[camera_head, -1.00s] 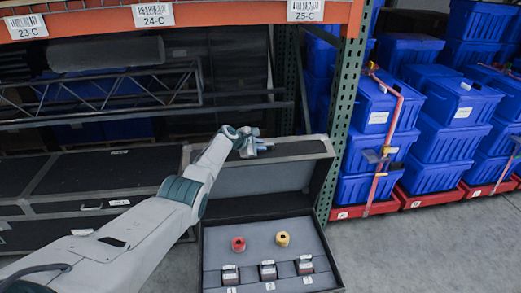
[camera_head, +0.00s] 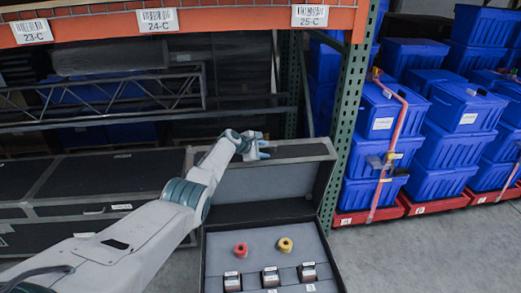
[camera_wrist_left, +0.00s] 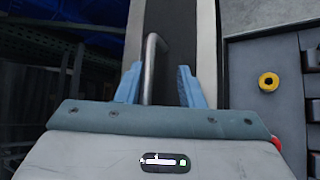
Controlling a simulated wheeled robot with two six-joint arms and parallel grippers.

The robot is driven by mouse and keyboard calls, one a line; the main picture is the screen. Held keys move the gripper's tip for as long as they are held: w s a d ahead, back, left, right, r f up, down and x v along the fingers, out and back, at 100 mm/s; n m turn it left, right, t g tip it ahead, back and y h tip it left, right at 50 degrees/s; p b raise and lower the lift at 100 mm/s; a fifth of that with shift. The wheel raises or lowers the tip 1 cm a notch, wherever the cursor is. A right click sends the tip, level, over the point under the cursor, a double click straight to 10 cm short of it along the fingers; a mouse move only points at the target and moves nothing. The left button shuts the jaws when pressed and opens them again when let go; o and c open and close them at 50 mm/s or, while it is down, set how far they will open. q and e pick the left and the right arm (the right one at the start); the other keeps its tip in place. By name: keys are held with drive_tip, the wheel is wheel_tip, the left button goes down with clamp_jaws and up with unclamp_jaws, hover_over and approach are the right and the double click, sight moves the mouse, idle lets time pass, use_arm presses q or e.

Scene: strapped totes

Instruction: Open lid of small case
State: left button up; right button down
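The small case (camera_head: 212,262) stands on the floor with its lid (camera_head: 265,182) raised, roughly upright, at the back. Inside the case are a red roll (camera_head: 239,250), a yellow roll (camera_head: 285,245) and several small dark items along the front. My left gripper (camera_head: 262,150) is at the lid's upper left edge. In the left wrist view, the blue fingers (camera_wrist_left: 160,85) are apart, with a bent metal handle (camera_wrist_left: 151,60) between them, nearer the left finger. The yellow roll also shows in this view (camera_wrist_left: 268,82). My right gripper is out of view.
An orange-beamed rack (camera_head: 200,20) with a green post (camera_head: 345,120) stands behind and beside the lid. Long dark cases (camera_head: 90,180) lie at left. Strapped blue totes (camera_head: 385,115) stand on red dollies (camera_head: 425,204) at right. Grey floor is clear at lower right.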

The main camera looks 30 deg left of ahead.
use_arm(q)
drive_tip(key=shift+s+a+r+p, duration=0.25)
drive_tip(key=shift+s+r+p, duration=0.1)
drive_tip(key=shift+s+p, duration=0.3)
drive_tip(key=v, duration=0.9)
drive_tip(key=shift+s, duration=0.1)
